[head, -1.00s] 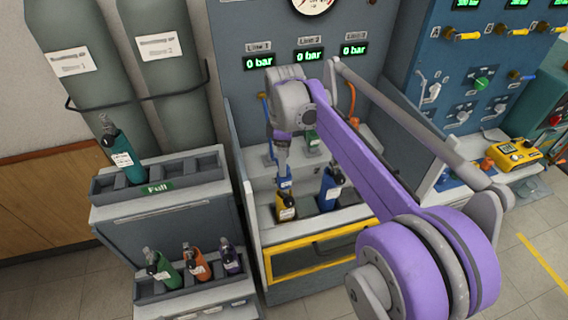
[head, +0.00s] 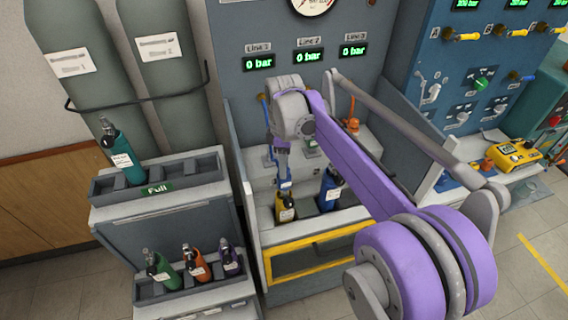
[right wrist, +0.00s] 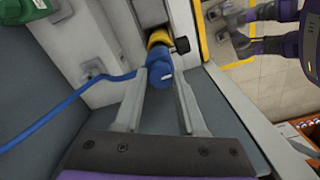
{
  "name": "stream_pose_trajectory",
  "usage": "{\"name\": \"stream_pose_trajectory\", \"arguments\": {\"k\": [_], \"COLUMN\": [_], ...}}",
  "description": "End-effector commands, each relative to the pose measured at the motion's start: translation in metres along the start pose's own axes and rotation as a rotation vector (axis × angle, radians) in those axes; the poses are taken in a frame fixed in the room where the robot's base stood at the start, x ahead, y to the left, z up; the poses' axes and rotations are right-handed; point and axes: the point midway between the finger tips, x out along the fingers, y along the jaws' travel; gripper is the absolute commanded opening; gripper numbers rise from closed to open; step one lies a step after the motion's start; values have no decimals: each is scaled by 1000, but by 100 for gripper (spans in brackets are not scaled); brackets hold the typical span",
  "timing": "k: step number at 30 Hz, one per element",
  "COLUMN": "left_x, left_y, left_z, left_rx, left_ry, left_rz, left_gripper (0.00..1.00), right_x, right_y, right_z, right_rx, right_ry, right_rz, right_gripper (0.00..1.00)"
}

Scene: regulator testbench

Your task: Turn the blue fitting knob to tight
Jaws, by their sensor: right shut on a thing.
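The blue fitting knob (right wrist: 161,70) shows in the right wrist view between my right gripper's (right wrist: 161,84) two fingertips, which are shut on it. It sits in line with a yellow neck (right wrist: 158,38), and a blue hose (right wrist: 70,92) runs off to the left. In the head view my right gripper (head: 284,172) points down at the blue fitting (head: 285,184), just above a yellow-and-black bottle (head: 285,208) in the bench bay. The knob's markings cannot be read.
A blue bottle (head: 328,192) stands right of the yellow one. The bay's yellow-framed front (head: 310,240) and side walls are close. Left are a rack (head: 200,178) with a teal bottle (head: 122,158) and smaller bottles. The line displays (head: 308,56) read 0 bar.

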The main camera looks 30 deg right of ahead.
Motion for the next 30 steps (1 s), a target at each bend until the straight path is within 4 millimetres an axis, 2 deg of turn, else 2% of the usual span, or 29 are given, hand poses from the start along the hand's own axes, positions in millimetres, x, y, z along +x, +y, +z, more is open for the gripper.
{"name": "stream_pose_trajectory", "arguments": {"k": [8, 14, 30], "left_x": [0, 0, -1], "left_y": [0, 0, 0], "left_z": [0, 0, -1], "left_rx": [0, 0, 0], "left_ry": [0, 0, 1], "left_rz": [0, 0, 0], "left_gripper": [100, 100, 100], "right_x": [0, 0, 0], "right_y": [0, 0, 0], "right_z": [0, 0, 0], "right_rx": [32, 132, 622], "right_ry": [0, 0, 0], "right_rz": [0, 0, 0], "right_gripper": [0, 0, 0]}}
